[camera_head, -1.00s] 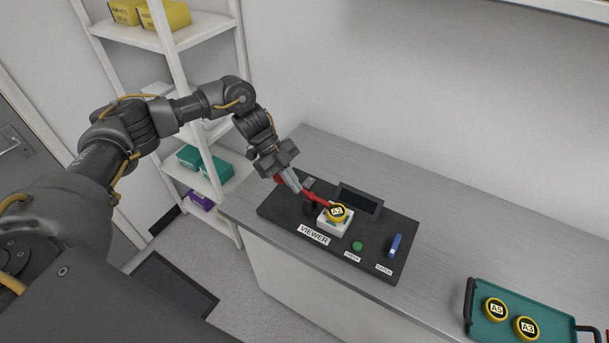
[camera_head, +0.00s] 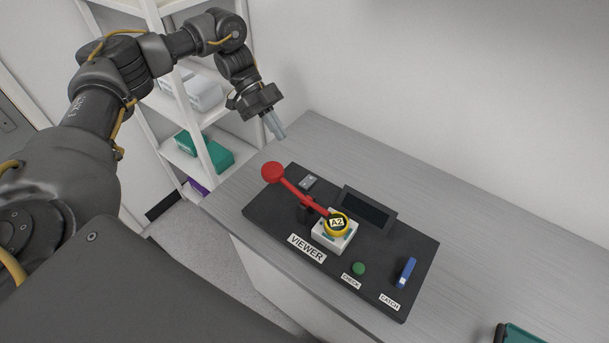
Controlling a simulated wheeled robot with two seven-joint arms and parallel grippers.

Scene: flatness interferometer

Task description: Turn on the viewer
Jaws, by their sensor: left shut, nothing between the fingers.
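The viewer (camera_head: 270,222) is a black panel on the grey bench with a white VIEWER label. A small grey plate, perhaps a switch (camera_head: 308,182), sits at its back left; its position is too small to tell. A dark screen (camera_head: 366,208) stands at the back. A red lever (camera_head: 290,186) with a round red knob reaches over a yellow-rimmed disc marked A2 (camera_head: 336,223) on a white block. A green button (camera_head: 358,269) is labelled CHECK and a blue handle (camera_head: 405,272) CATCH. My left gripper (camera_head: 278,135) is shut and empty, above and behind the knob, apart from it. My right gripper is not visible.
A white shelf unit (camera_head: 185,100) with teal boxes (camera_head: 212,150) stands left of the bench. A teal tray (camera_head: 522,338) shows only a corner at the bottom right.

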